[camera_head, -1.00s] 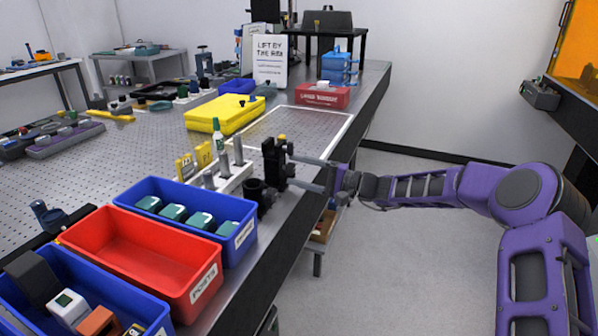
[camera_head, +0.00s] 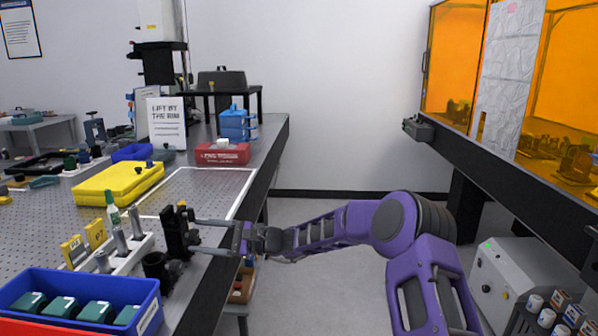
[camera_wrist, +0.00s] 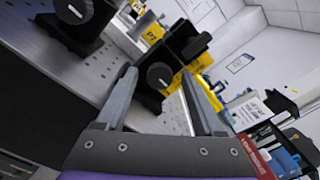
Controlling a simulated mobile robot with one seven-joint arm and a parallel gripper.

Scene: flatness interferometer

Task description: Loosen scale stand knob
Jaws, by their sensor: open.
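A black stand (camera_head: 175,230) with dark knobs stands near the bench's right edge in the head view. My gripper (camera_head: 197,236) is open at its right side, with its two fingers pointing at the stand. In the wrist view, a round black knob (camera_wrist: 160,75) on a black block shows between the open fingertips (camera_wrist: 158,78). I cannot tell whether either finger touches it. A second black knob (camera_wrist: 74,11) with a pale mark sits on another black part at upper left. No label naming the scale stand is readable.
A white rack (camera_head: 118,258) with metal posts and yellow P7 tags (camera_head: 96,234) stands left of the stand. A blue bin (camera_head: 150,305) is in front. A yellow case (camera_head: 118,183) and a red box (camera_head: 222,154) lie farther back. A white-outlined bench area (camera_head: 205,190) is clear.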

